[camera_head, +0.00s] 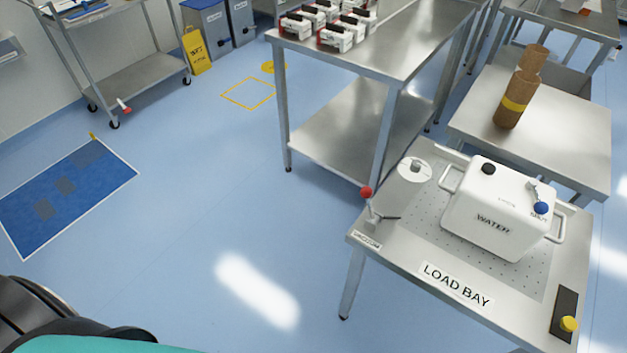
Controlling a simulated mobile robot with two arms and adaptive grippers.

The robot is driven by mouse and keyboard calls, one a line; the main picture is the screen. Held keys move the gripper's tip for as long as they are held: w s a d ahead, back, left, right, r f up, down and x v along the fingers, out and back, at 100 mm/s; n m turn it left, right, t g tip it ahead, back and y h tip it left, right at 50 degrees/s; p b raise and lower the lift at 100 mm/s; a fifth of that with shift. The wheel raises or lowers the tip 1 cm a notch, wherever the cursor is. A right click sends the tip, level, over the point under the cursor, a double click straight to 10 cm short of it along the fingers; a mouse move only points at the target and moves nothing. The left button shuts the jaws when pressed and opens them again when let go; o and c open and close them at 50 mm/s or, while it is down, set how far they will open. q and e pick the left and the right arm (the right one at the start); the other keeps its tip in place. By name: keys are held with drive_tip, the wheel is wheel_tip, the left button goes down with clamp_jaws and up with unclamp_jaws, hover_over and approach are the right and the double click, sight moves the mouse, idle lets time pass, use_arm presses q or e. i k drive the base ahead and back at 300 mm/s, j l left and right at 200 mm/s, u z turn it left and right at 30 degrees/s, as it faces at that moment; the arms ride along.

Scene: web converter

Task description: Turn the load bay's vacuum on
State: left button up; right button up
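The load bay (400,262) is a steel table at the right, with a "LOAD BAY" label on its front edge. A lever with a red ball knob (366,192) stands at its left corner, the knob up. A small label (367,240) beside the lever's base seems to read "VACUUM". A white box marked "WATER" (482,228) sits on the table's perforated plate (425,215). A yellow knob (569,324) is on a dark plate at the right front corner. Neither of my grippers is in view.
A white disc (413,168) lies behind the lever. A steel table (400,50) with several red-and-white items stands behind. Brown rolls (512,100) stand on another table. A cart (140,75) is at upper left. The blue floor (190,230) left of the load bay is clear.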

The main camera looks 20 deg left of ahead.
sight(366, 192)
drive_tip(key=u, duration=0.15)
drive_tip(key=k+j+u, duration=0.1)
drive_tip(key=j, duration=0.5)
drive_tip(key=k+j+u, duration=0.1)
drive_tip(key=j, duration=0.5)
drive_tip(key=k+j+u, duration=0.15)
drive_tip(key=j, duration=0.45)
drive_tip(key=i, duration=0.05)
